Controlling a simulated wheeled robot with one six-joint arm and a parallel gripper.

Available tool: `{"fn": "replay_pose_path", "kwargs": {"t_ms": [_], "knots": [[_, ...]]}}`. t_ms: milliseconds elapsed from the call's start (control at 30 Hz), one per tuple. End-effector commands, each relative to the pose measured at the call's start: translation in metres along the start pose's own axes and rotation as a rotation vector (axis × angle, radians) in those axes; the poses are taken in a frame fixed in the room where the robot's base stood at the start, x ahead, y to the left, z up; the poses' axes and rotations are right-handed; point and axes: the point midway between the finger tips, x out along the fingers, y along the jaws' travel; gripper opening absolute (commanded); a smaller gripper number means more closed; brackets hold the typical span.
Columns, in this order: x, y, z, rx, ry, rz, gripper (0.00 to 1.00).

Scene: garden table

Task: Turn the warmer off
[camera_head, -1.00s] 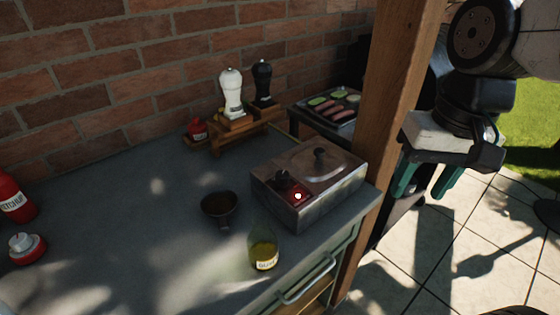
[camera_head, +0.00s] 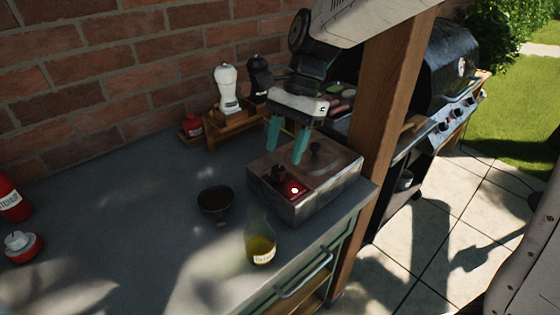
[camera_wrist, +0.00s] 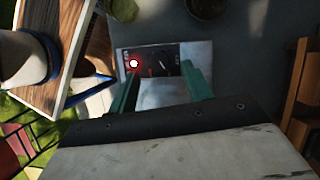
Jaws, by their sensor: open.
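The warmer (camera_head: 327,193) is a metal box with a lid and lid knob at the right end of the grey counter. Its dark control panel has a black dial (camera_head: 278,173) and a glowing red light (camera_head: 294,189). In the wrist view the panel (camera_wrist: 150,57) lies just beyond my fingertips, with the red light (camera_wrist: 133,64) near the left finger. My gripper (camera_head: 287,148) is open and empty, teal fingers pointing down above the back of the warmer. It also shows in the wrist view (camera_wrist: 159,74). I cannot read the dial's setting.
A wooden post (camera_head: 386,100) rises close on the right. White (camera_head: 227,92) and black (camera_head: 258,80) mills stand on a small shelf behind. The counter's left middle is clear.

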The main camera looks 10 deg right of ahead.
Motion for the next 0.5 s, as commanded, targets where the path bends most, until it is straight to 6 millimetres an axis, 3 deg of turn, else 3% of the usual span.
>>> {"fn": "replay_pose_path", "kwargs": {"t_ms": [200,500], "knots": [[0.032,0.000,0.000,0.000,-0.001,0.001,0.50],[0.042,0.000,0.000,-0.001,0.001,0.000,0.50]]}}
